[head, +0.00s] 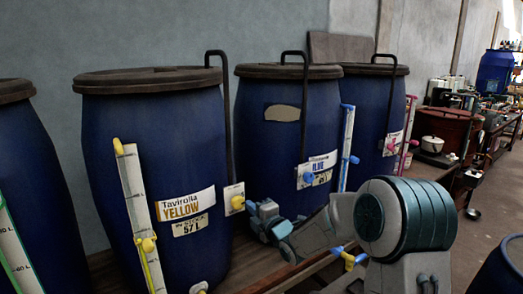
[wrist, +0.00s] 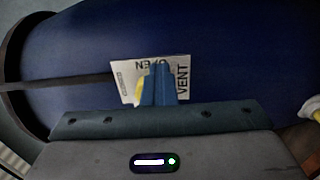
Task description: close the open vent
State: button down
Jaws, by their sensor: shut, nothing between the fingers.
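The yellow vat (head: 160,150) is a blue barrel with a dark lid, labelled "Tavirolla YELLOW". On its right side is a white vent plate (head: 231,190) with a yellow handle (head: 237,202). My gripper (head: 254,208) is just right of this handle, its jaws shut and empty. In the wrist view the plate (wrist: 180,62) reads "VENT", with other lettering partly hidden. My shut fingers (wrist: 158,72) cover the middle of the plate and most of the yellow handle (wrist: 139,90). I cannot tell whether they touch it, or how the handle is turned.
The blue vat (head: 270,135) has a vent plate with a blue handle (head: 308,178). A third vat (head: 372,105) has a pink handle (head: 391,147). A gauge tube (head: 137,205) with yellow fittings stands left on the yellow vat.

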jog(key=shift+a+r+b, duration=0.2)
jog(key=shift+r+b, duration=0.7)
jog(key=shift+b, duration=1.85)
jog(key=shift+s+a+r+b, duration=0.15)
jog(key=shift+r+b, duration=0.25)
jog(key=shift+b, duration=0.45)
jog(key=d+b+v, duration=0.1)
jog(key=v, duration=0.5)
jog(key=shift+w+r+b, duration=0.15)
jog(key=shift+w+b, duration=0.15)
jog(key=shift+b, duration=0.05)
